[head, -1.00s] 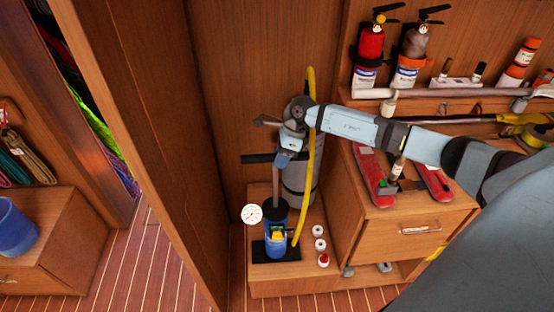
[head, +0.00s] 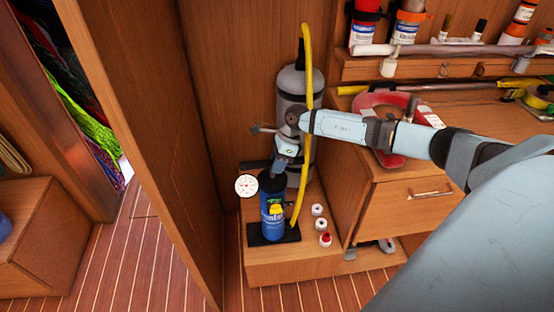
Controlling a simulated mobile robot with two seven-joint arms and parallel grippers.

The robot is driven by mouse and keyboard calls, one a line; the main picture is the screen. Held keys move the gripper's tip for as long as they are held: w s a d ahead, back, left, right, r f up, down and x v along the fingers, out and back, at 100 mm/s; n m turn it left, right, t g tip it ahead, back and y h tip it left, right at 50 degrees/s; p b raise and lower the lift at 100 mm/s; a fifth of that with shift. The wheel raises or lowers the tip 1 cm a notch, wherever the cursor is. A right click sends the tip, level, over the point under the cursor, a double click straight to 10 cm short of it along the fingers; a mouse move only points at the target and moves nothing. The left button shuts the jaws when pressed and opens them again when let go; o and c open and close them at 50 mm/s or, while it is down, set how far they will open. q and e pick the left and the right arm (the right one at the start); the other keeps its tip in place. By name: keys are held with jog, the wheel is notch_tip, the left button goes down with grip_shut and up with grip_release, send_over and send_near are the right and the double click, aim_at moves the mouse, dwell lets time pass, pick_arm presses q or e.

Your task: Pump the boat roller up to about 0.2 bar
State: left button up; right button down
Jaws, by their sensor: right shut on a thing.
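A blue hand pump (head: 273,218) stands upright on a black base plate on a low wooden step. My right gripper (head: 280,162) is shut on the pump's handle, which it largely hides, close above the top of the blue barrel. A round white gauge (head: 246,186) with a dial sits just left of the pump; its reading is too small to make out. A yellow hose (head: 305,120) rises from near the pump's base past my wrist. I cannot pick out the boat roller. My left gripper is not in view.
A grey cylinder (head: 291,82) stands behind my right wrist. Small white and red caps (head: 325,239) lie on the step right of the pump. A wooden drawer unit (head: 402,208) stands to the right, and a wooden panel (head: 150,130) rises on the left.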

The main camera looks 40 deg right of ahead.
jog(key=shift+f, duration=0.5)
jog(key=shift+s+f, duration=0.1)
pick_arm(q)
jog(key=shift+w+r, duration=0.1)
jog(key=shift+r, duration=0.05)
pick_arm(e)
jog(key=c, duration=0.8)
grip_release()
jog(key=shift+f, duration=0.1)
jog(key=shift+c, duration=0.2)
pick_arm(q)
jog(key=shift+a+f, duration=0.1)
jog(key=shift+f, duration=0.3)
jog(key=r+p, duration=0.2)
jog(key=p, duration=0.1)
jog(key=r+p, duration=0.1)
jog(key=p, duration=0.1)
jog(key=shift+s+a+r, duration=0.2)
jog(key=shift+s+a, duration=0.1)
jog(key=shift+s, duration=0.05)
pick_arm(e)
jog(key=v, duration=1.4)
